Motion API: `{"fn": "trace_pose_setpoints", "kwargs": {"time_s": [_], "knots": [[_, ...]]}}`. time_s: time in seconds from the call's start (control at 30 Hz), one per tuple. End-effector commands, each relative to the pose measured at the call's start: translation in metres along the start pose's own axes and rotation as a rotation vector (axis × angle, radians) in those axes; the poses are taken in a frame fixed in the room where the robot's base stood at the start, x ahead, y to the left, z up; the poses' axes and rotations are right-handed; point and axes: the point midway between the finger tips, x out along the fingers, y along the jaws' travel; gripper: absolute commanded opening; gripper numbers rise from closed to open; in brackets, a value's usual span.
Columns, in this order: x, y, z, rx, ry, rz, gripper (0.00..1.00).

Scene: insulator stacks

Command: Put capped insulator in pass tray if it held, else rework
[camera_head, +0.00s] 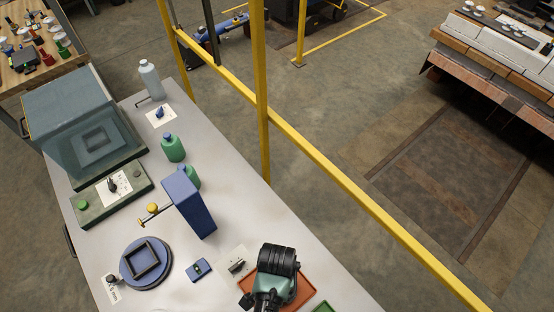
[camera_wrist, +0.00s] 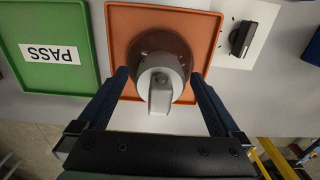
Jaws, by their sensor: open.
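The capped insulator, a brown disc (camera_wrist: 182,48) with a grey metal cap (camera_wrist: 160,88), is over the orange tray (camera_wrist: 120,22) in the wrist view. My gripper (camera_wrist: 159,76) is open, its two dark fingers on either side of the cap with gaps. The disc overlaps the middle of the tray; I cannot tell the exact height of the fingers. The green tray (camera_wrist: 50,82) labelled PASS lies left of the orange tray. In the head view my arm covers the insulator and most of the orange tray (camera_head: 304,290); only a corner of the green tray (camera_head: 324,307) shows.
A card with a black knob (camera_wrist: 242,38) lies right of the orange tray. On the bench stand a blue post (camera_head: 190,205), a round blue stand (camera_head: 135,281), a small blue box (camera_head: 199,268), green bottles (camera_head: 173,149) and a glass-sided box (camera_head: 80,110). A yellow rail (camera_head: 340,180) runs beyond the bench.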

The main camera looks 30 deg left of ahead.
Motion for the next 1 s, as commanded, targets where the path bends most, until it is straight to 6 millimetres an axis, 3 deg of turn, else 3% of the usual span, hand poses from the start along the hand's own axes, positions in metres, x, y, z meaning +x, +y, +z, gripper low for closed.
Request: {"fn": "trace_pose_setpoints", "kwargs": {"time_s": [0.5, 0.7, 1.0], "knots": [[-0.097, -0.001, -0.001, 0.000, 0.004, -0.003, 1.00], [-0.113, 0.000, 0.000, 0.000, 0.001, -0.001, 1.00], [-0.118, -0.004, -0.007, -0.002, 0.022, -0.016, 1.00]]}}
